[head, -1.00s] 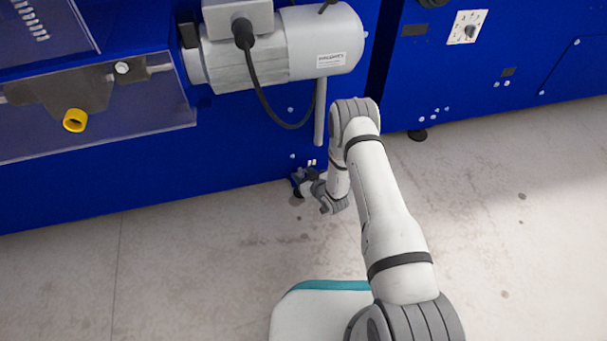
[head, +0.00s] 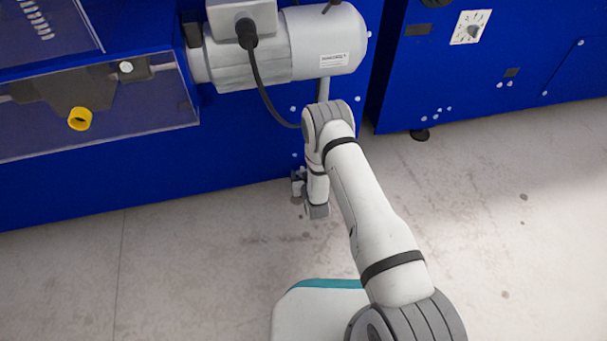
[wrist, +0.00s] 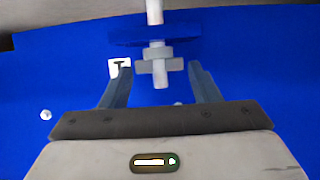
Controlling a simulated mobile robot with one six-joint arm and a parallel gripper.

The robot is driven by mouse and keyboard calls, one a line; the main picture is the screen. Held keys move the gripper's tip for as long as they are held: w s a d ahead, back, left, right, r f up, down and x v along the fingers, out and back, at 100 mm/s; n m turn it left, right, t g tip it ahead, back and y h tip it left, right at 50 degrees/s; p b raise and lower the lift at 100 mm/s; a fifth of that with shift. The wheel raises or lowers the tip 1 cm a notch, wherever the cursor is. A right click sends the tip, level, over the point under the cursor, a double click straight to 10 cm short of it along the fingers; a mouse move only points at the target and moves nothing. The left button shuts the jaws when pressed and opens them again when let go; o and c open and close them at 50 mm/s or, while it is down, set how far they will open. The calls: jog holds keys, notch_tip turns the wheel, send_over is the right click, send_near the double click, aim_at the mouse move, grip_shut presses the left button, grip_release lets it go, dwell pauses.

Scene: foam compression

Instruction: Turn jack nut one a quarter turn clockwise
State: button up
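In the wrist view a grey jack nut (wrist: 160,66) sits on a pale upright rod below a blue bracket. A white label (wrist: 119,68) with a dark mark, too blurred to read, is beside it, partly behind the left finger. My gripper (wrist: 160,78) is open and empty. Its two dark fingers stand left and right of the nut with a visible gap on each side. I cannot tell how deep the nut lies between the fingertips. In the head view my gripper (head: 298,182) is low at the foot of the blue machine, and the nut is hidden there.
The blue machine (head: 230,145) fills the back, with a grey motor (head: 300,48) and its hanging black cable (head: 262,95) above my arm. A second blue cabinet (head: 480,75) stands at the right on a dark foot. The concrete floor (head: 180,260) in front is clear.

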jog(key=shift+o, duration=1.2)
jog(key=p+v, duration=0.3)
jog(key=v, duration=0.5)
